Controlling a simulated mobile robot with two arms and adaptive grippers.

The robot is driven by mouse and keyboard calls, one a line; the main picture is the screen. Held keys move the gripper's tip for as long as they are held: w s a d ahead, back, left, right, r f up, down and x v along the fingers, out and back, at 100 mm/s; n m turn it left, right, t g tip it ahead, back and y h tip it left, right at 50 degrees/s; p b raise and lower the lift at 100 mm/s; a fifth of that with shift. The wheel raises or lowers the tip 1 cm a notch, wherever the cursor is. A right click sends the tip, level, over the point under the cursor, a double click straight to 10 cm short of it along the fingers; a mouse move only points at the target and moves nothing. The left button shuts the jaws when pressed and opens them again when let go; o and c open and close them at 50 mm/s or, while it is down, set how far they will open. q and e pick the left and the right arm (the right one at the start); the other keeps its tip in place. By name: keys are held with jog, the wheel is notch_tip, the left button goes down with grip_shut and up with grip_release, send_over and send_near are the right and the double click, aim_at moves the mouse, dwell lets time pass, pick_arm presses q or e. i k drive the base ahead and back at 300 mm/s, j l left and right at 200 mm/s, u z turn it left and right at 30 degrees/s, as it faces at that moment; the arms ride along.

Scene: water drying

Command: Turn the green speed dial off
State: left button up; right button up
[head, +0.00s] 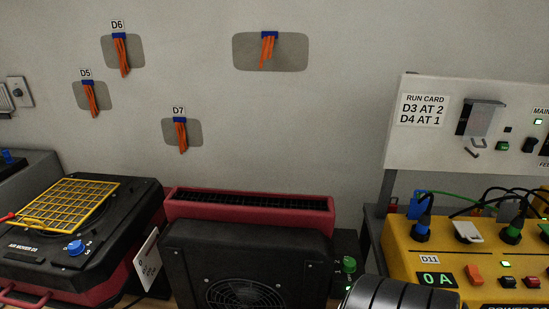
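The green speed dial (348,264) is a small round green knob on the dark panel at the right side of a red and black blower (248,204). White marks stand beside the dial, too small to read. The dial's exact setting cannot be made out. Neither of my grippers is in view, and nothing is seen touching the dial.
A dark ribbed cylinder (398,294) rises at the bottom, just right of the dial; I cannot tell what it is. A yellow power box (400,262) with cables stands at right. A blue-dial machine (122,196) stands at left.

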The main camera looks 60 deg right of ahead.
aim_at(348, 265)
jog(key=i+l+z, duration=0.1)
jog(key=z, duration=1.5)
jog(key=k+l+u, duration=0.1)
